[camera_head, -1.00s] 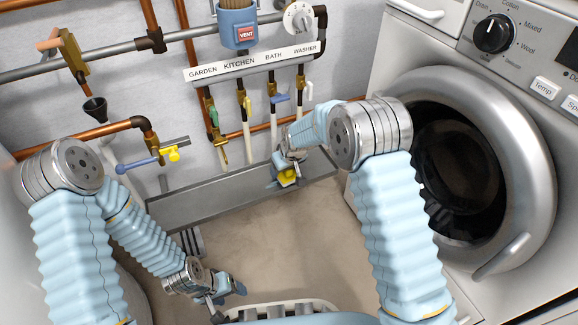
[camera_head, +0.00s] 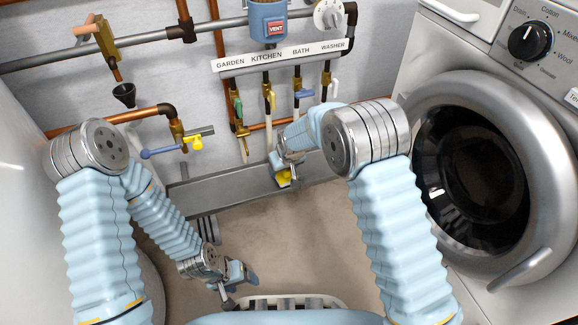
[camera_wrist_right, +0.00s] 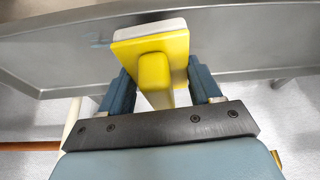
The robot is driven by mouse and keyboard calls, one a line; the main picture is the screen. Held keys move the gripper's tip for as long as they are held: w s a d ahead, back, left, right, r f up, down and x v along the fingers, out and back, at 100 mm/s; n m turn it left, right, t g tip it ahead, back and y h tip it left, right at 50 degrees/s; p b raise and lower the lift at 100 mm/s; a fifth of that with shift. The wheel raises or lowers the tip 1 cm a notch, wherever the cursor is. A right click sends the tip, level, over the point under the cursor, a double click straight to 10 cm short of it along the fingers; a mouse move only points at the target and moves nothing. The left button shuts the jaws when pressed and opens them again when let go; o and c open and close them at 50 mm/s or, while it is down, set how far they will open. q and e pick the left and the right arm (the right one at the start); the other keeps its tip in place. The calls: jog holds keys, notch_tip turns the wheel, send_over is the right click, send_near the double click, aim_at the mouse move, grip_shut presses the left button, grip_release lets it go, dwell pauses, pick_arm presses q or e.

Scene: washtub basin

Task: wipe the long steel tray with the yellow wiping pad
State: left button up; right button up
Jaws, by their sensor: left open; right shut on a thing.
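The long steel tray (camera_head: 222,197) runs along the foot of the back wall; its grey surface also fills the upper part of the right wrist view (camera_wrist_right: 255,45). My right gripper (camera_head: 284,170) is over the tray, its fingers shut on the handle of the yellow wiping pad (camera_head: 284,181). In the right wrist view the pad (camera_wrist_right: 151,45) has a yellow back and a pale wiping layer against or just above the tray; I cannot tell if they touch. My left gripper (camera_head: 232,288) is open, low at the front left, away from the tray.
A washing machine (camera_head: 480,165) stands at the right. Beige floor (camera_head: 300,235) in front is clear.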

jog(key=shift+r, duration=0.1)
jog(key=shift+r+p, duration=1.9)
jog(key=shift+r, duration=1.05)
jog(key=shift+r+p, duration=0.95)
jog(key=shift+r, duration=0.6)
jog(key=shift+d, duration=0.1)
